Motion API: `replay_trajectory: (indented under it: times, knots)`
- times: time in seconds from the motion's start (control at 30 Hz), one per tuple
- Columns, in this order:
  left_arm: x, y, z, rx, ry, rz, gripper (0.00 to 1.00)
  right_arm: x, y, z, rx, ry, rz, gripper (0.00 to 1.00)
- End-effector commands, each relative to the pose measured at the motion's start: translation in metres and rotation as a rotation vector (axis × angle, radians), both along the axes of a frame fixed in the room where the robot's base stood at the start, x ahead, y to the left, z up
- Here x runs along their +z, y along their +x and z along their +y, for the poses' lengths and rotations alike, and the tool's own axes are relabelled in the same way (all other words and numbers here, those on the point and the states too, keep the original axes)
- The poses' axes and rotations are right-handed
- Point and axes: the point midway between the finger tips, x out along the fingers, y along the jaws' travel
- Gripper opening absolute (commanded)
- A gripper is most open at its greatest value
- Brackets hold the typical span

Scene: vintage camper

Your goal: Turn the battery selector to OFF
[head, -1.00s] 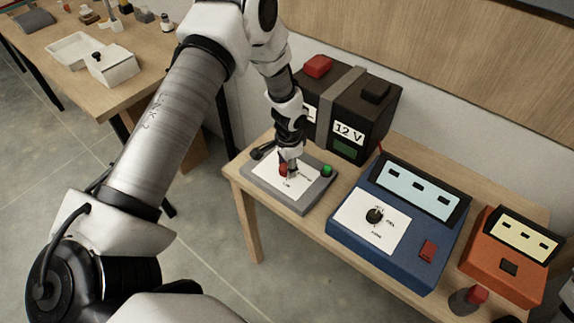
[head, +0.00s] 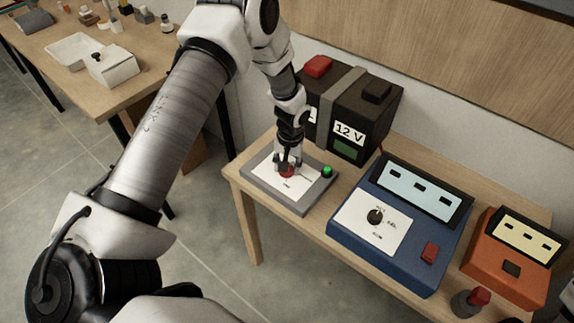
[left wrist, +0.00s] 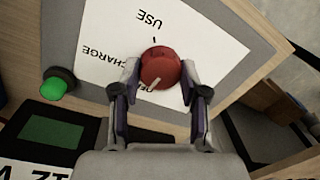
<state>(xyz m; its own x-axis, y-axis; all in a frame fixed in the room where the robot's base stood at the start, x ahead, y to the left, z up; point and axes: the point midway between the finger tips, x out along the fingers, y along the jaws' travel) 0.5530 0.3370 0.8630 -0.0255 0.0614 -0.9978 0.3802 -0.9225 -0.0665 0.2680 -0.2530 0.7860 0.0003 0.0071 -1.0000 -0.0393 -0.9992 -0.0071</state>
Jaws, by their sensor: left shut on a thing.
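The battery selector is a round red knob (head: 287,172) on a white label, set in a grey panel (head: 296,207) on the wooden table. The left wrist view shows the knob (left wrist: 160,66) from above, with a pale pointer line at its lower edge in that picture. The label reads USE and CHARGE; a third word beside the pointer is partly covered by a finger. My left gripper (head: 288,166) is down over the panel, its two fingers (left wrist: 160,82) shut on opposite sides of the knob. My right gripper is not in view.
A green button (head: 327,171) is on the same panel. A black 12 V battery (head: 352,110) stands behind. A blue device (head: 350,238) with a black knob and an orange device (head: 500,278) stand to the right. Another table (head: 135,92) is at upper left.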

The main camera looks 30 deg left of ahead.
Motion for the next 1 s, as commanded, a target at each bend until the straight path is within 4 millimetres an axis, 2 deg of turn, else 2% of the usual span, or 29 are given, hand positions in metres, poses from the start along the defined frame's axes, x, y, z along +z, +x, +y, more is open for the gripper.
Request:
replay_trajectory:
  times: [0.3, 0.77, 0.8, 0.87, 1.0]
  knots:
    - [-0.0030, -0.0036, -0.0002, 0.118, 0.000, 0.010, 0.09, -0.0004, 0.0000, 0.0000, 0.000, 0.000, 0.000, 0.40]
    - [-0.0026, -0.0031, -0.0001, 0.137, 0.000, 0.008, 0.09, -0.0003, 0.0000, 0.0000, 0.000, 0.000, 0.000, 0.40]
    - [-0.0026, -0.0031, -0.0001, 0.136, 0.000, 0.009, 0.47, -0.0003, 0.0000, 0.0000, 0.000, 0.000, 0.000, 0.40]
    - [-0.0024, -0.0028, -0.0001, 0.136, 0.000, 0.008, 0.68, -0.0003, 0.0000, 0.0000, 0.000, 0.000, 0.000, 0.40]
    - [-0.0015, -0.0016, 0.0001, 0.136, -0.001, 0.004, 0.69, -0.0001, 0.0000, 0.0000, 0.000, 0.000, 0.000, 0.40]
